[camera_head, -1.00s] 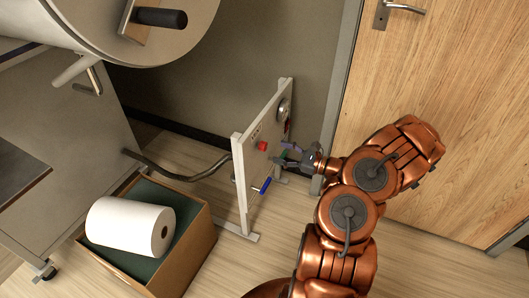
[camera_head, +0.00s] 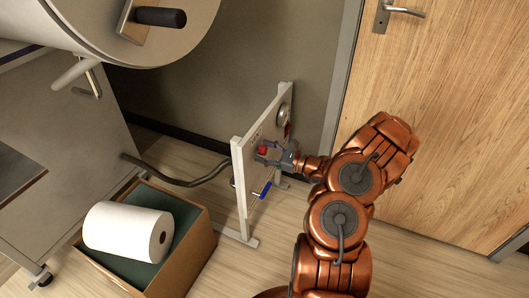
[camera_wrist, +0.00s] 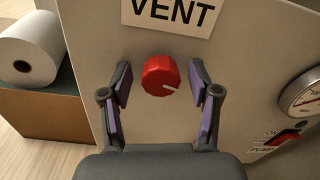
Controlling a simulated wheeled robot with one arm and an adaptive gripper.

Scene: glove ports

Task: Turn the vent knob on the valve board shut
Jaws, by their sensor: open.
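The valve board (camera_head: 243,190) is a pale upright panel on feet in the head view. Its red vent knob (camera_wrist: 160,76) sits under a "VENT" label (camera_wrist: 172,14) in the wrist view. A white mark on the knob points right and slightly down. The knob also shows in the head view (camera_head: 263,149), partly behind my gripper. My gripper (camera_wrist: 162,87) is open, with one finger on each side of the knob. Gaps show between the knob and both fingers. In the head view my gripper (camera_head: 268,153) is at the board's face.
A blue-handled lever (camera_head: 265,190) is low on the board. A gauge (camera_wrist: 302,92) and a red pump switch (camera_wrist: 286,137) lie to the right of the knob. A cardboard box (camera_head: 185,262) with a white roll (camera_head: 125,229) stands left of the board. A wooden door (camera_head: 460,120) is at right.

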